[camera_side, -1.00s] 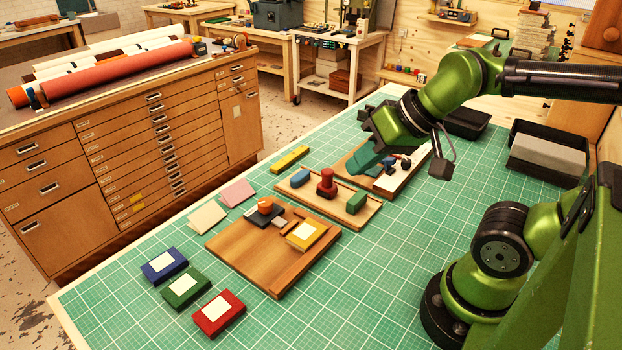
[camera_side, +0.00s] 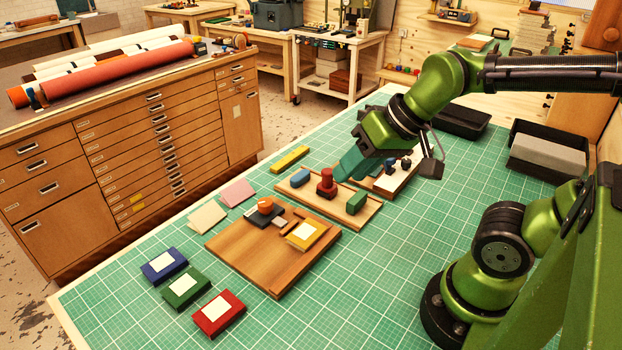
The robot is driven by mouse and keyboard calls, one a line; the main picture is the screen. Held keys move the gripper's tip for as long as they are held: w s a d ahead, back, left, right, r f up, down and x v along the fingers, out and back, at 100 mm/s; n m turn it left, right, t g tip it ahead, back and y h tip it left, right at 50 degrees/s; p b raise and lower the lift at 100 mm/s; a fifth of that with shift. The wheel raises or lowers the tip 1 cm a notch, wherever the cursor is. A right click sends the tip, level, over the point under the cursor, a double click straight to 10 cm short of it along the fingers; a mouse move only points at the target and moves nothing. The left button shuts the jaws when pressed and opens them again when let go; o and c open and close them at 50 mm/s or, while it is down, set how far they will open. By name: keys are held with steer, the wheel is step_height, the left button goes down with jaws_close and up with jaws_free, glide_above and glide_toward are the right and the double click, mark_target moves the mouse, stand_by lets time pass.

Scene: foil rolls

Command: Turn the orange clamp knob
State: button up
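The orange clamp knob (camera_side: 265,204) sits on top of a dark clamp block (camera_side: 264,215) at the upper left part of a wooden board (camera_side: 237,247). A yellow block with a white label (camera_side: 306,234) lies on the same board, at its right side. My gripper (camera_side: 343,174) has teal fingers and points down and to the left. It is just to the right of a red knobbed piece (camera_side: 326,184), well apart from the orange knob. Whether the fingers are parted or touch the red piece cannot be told.
A wooden tray (camera_side: 350,219) holds the red piece, a blue block (camera_side: 299,178) and a green block (camera_side: 356,202). Blue (camera_side: 164,266), green (camera_side: 186,289) and red (camera_side: 219,314) labelled blocks lie in front. Pink (camera_side: 237,193) and cream (camera_side: 207,218) pads lie left. Green mat is clear nearby.

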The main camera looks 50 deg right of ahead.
steer(key=o, duration=0.5)
steer(key=w+n+g, duration=0.1)
steer(key=w+g, duration=0.1)
steer(key=w, duration=0.6)
steer(key=shift+f+n+g, duration=0.2)
steer(key=shift+n+g, duration=0.1)
steer(key=n+g+h, duration=0.3)
steer(key=n+g, duration=0.1)
steer(key=n, duration=0.5)
glide_above(264, 202)
step_height(264, 202, down, 3)
step_height(264, 202, down, 16)
steer(key=shift+r, duration=0.1)
